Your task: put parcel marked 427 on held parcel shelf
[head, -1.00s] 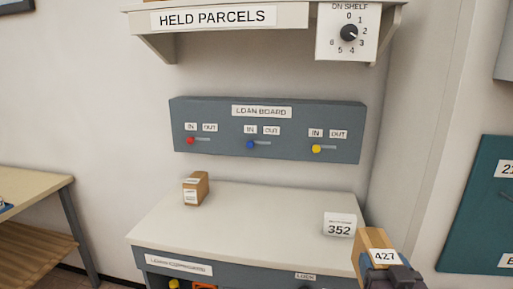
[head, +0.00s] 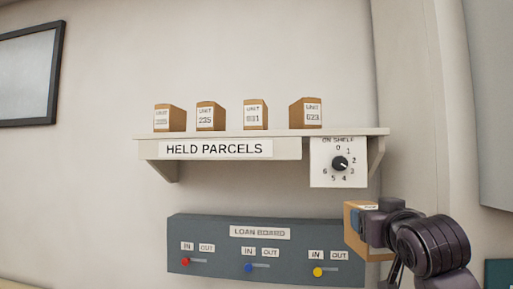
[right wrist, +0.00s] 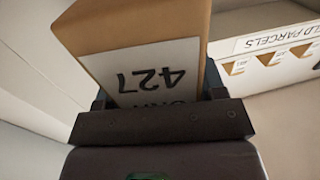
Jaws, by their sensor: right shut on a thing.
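The parcel marked 427 (right wrist: 150,60) is a brown box with a white label, seen upside down in the right wrist view. My right gripper (right wrist: 155,100) is shut on it. In the head view the parcel (head: 353,222) is held below and right of the shelf, in front of the loan board's right end, with my right gripper (head: 372,225) partly covering it. The held parcels shelf (head: 262,134) is a white wall shelf with a "HELD PARCELS" sign. My left gripper is not in view.
Several brown parcels (head: 255,115) stand along the shelf top, with bare room at its right end. A dial plate (head: 338,162) hangs under the shelf's right side. The grey loan board (head: 215,250) is below. A wall corner (head: 410,100) rises at right.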

